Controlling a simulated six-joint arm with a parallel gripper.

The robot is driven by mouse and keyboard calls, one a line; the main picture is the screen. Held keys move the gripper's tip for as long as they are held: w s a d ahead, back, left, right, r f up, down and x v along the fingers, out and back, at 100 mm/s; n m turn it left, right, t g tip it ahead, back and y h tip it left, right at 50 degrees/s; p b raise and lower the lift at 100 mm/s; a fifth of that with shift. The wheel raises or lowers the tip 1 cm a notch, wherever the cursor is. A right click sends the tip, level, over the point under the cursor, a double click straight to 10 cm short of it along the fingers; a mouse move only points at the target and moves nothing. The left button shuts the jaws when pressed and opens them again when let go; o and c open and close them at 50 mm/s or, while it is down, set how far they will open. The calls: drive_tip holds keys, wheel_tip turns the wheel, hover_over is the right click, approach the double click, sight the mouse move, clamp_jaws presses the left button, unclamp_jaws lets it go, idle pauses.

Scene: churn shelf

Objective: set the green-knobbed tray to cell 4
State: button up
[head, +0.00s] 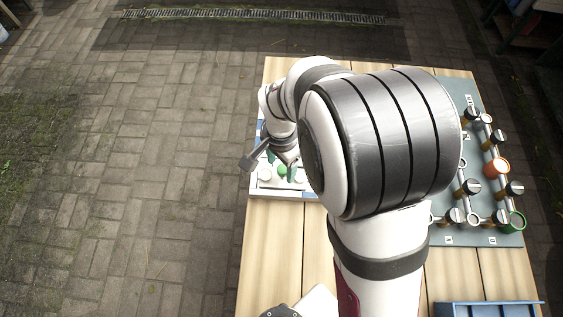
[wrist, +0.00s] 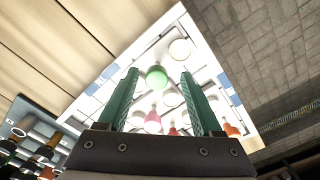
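The green knob (head: 283,170) shows in the head view on a white board (head: 262,190) at the table's left edge, close to my gripper. In the wrist view the round green knob (wrist: 156,77) appears between the tips of my gripper's two green fingers (wrist: 158,74). The fingers stand apart, with a gap on each side of the knob. I cannot tell how far beyond the tips it is. The tray under the knob is not clearly made out. My arm hides much of the board in the head view, and I cannot read any cell number.
White (wrist: 180,49), pink, red and orange knobs share the board in the wrist view. On the right, a grey panel (head: 460,235) carries pipes, black knobs, an orange ring (head: 496,167) and a green ring (head: 515,222). A blue bin (head: 485,308) stands at the front right.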

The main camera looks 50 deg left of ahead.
sight(281, 168)
wheel_tip(281, 168, up, 16)
idle(0.4)
drive_tip(key=shift+f, duration=0.1)
drive_tip(key=w+d+r+m, duration=0.2)
drive_tip(key=w+d, duration=0.2)
drive_tip(key=d, duration=0.7)
drive_tip(key=s+d+f+m+y, duration=0.1)
drive_tip(key=s+d, duration=0.3)
drive_tip(key=d, duration=0.6)
drive_tip(key=s+d+f+m, duration=0.1)
drive_tip(key=s+d, duration=0.3)
drive_tip(key=d, duration=0.6)
drive_tip(key=shift+s+f+m+y, duration=0.25)
drive_tip(key=shift+m+y, duration=0.15)
drive_tip(key=shift+m, duration=0.4)
